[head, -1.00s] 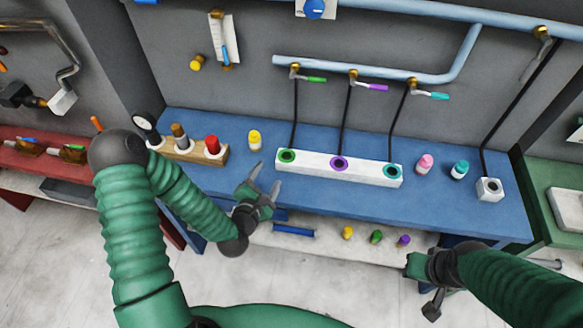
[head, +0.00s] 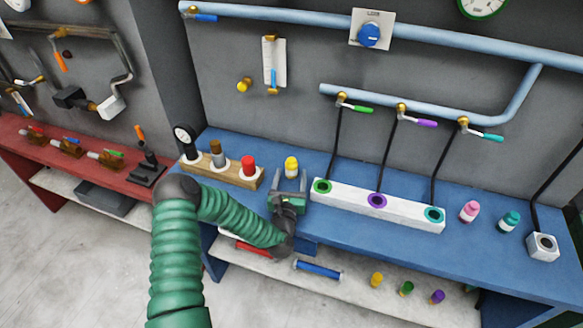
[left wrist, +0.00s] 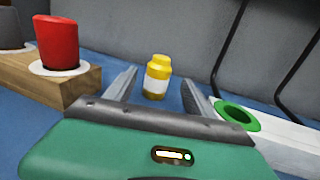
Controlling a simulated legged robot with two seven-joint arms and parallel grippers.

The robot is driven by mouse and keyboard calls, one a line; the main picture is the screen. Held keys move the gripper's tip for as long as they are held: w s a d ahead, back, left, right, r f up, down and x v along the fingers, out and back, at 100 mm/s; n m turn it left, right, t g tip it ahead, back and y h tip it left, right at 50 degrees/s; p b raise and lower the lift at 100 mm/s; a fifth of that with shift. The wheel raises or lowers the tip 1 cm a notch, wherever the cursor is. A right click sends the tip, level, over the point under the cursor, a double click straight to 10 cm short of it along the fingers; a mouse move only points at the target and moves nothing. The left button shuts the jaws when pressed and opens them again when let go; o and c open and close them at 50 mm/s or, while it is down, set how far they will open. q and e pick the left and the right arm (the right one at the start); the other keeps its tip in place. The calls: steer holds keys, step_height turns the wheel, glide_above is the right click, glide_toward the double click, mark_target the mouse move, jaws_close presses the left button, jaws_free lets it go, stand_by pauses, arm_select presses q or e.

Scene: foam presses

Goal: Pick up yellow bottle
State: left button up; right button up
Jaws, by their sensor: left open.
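The yellow bottle (head: 291,167), with a white label, stands upright on the blue bench (head: 390,248) near the wall. In the left wrist view the bottle (left wrist: 157,77) is ahead of my left gripper, in line with the gap between its fingers. My left gripper (head: 289,184) is open and empty, its fingers pointing at the bottle from the front. In the left wrist view its two fingers (left wrist: 158,92) are spread apart on either side of the bottle's lower part. I cannot tell whether the fingertips reach beside it. My right gripper is not in view.
A wooden block (head: 222,171) with coloured knobs, including a red one (head: 249,166), stands left of the bottle. A white block (head: 400,211) with green, purple and teal ringed holes stands to the right. Pink (head: 469,211) and teal (head: 509,222) bottles are further right.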

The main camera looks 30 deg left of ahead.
mark_target(291, 170)
arm_select(q)
steer(key=x, duration=0.3)
steer(key=shift+w+a, duration=0.3)
steer(key=shift+a, duration=0.05)
jaws_close()
